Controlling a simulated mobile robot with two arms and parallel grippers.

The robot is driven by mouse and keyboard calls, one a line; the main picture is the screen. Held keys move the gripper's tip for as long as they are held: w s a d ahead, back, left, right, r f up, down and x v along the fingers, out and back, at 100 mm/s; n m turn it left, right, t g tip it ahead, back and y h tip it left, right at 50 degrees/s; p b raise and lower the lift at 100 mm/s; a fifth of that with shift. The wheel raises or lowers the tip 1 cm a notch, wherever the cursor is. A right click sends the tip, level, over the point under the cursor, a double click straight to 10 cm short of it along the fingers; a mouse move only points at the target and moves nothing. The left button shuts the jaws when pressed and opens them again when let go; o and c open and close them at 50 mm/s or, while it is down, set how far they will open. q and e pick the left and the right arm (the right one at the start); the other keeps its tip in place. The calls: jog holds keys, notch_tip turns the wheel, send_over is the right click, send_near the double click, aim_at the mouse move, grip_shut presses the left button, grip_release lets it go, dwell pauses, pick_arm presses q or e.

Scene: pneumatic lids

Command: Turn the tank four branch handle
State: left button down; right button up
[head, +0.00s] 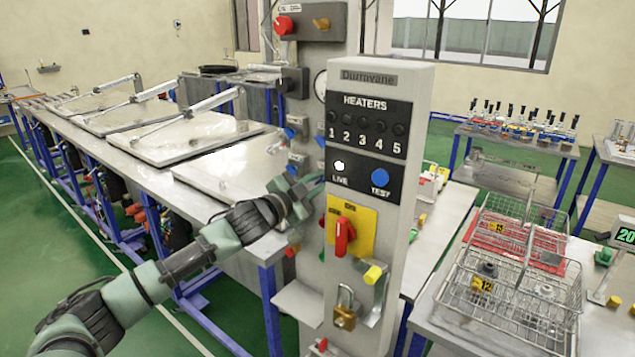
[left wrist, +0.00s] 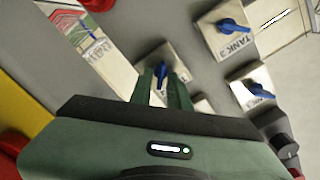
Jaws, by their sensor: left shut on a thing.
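My left gripper (head: 304,190) reaches in from the left, to the side face of the grey control column (head: 368,90). In the left wrist view my left gripper (left wrist: 164,84) is shut on a blue handle (left wrist: 161,71) on a pale plate. Its label is hidden by the fingers, so I cannot read its number. A blue handle on a plate marked TANK 3 (left wrist: 236,43) is up and to the right, apart from the fingers. Another blue handle (left wrist: 259,90) sits at the right, its label too small to read. My right gripper is not in view.
On the column's front are a red handle on a yellow plate (head: 356,215), a padlock (head: 345,310) and a blue TEST button (head: 380,177). A bench with lidded tanks (head: 190,140) stands at the left. Wire baskets (head: 510,290) stand at the right.

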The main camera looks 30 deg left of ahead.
pick_arm(q)
jog(key=shift+f, duration=0.1)
dwell(0.3)
jog(key=c, duration=1.6)
grip_release()
jog(key=shift+s, duration=0.1)
jog(key=s+b, duration=0.4)
jog(key=s, duration=0.3)
jog(key=shift+s+a, duration=0.3)
jog(key=shift+f, duration=0.1)
